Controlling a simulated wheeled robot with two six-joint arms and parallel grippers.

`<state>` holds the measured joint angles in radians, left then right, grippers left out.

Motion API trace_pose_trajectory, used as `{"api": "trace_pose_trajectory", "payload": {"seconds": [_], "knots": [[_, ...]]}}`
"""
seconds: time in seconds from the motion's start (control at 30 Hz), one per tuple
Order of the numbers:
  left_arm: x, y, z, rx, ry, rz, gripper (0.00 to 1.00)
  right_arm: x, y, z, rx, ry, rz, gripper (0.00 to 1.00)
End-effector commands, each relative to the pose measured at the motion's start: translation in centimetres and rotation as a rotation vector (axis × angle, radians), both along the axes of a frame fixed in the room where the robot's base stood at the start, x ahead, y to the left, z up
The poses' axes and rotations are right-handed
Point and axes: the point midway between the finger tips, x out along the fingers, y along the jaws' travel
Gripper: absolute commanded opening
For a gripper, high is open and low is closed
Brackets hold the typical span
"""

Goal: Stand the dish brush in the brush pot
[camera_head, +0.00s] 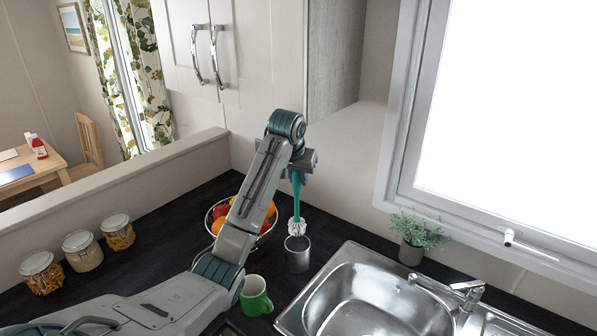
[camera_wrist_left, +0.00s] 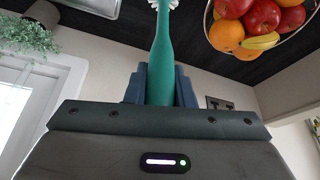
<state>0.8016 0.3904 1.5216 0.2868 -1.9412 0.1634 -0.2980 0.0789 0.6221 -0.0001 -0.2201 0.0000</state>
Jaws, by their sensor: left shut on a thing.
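The dish brush (camera_head: 297,203) has a teal handle and a white bristle head. My left gripper (camera_head: 297,172) is shut on its handle and holds it upright, bristles down. The brush pot (camera_head: 297,254) is a grey metal cup on the dark counter. The bristle head is directly above the pot's mouth, near the rim; whether it touches the rim or dips inside I cannot tell. In the left wrist view the brush handle (camera_wrist_left: 163,62) stands between the fingers (camera_wrist_left: 160,85); the pot is not visible there. My right gripper is not in view.
A fruit bowl (camera_head: 209,219) stands behind my left arm. A green mug (camera_head: 255,296) is in front of the pot. The steel sink (camera_head: 340,262) and a potted plant (camera_head: 411,240) are to the right. Several glass jars (camera_head: 82,250) line the counter's left side.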

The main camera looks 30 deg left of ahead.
Motion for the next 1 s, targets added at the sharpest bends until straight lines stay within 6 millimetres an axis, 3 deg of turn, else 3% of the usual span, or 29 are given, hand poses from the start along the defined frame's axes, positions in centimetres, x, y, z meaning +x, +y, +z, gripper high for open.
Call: {"api": "trace_pose_trajectory", "payload": {"seconds": [1.0], "knots": [[0.0, 0.0, -8.3, 0.000, 0.001, 0.000, 0.00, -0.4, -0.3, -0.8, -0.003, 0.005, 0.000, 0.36]]}}
